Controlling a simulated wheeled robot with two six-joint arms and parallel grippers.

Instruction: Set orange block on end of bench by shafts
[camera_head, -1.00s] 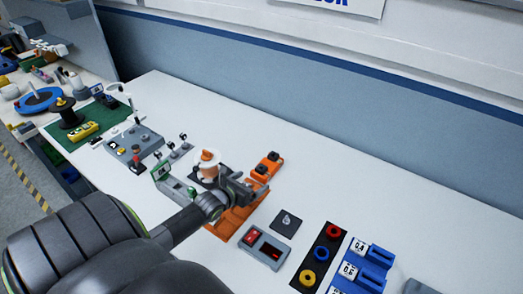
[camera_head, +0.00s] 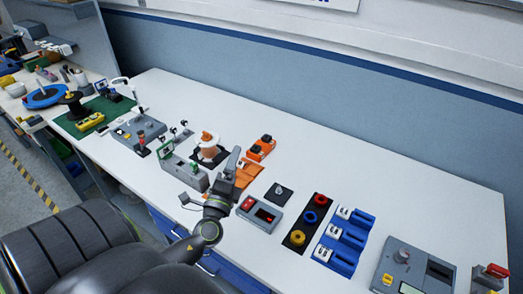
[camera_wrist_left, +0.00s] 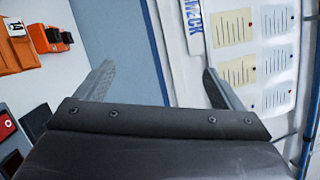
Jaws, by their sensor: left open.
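An orange block with two black tops (camera_head: 262,147) stands on the white bench (camera_head: 350,165), just beyond my left gripper (camera_head: 234,160). A second, flatter orange piece (camera_head: 248,174) lies nearer and is partly hidden behind the gripper. In the left wrist view, orange pieces (camera_wrist_left: 15,55) show at the upper left, one with a white number label, beside the block with black tops (camera_wrist_left: 48,33). My left gripper (camera_wrist_left: 160,85) is open, with its fingers wide apart and nothing between them. I cannot pick out the shafts for certain. My right gripper is not in view.
Left of the gripper are a grey fixture (camera_head: 185,172) and a white-and-orange spool (camera_head: 209,147). To the right stand a red-switch box (camera_head: 260,213), a black strip with coloured rings (camera_head: 309,222), blue labelled blocks (camera_head: 343,240) and a grey console (camera_head: 412,268). The bench's back strip is clear.

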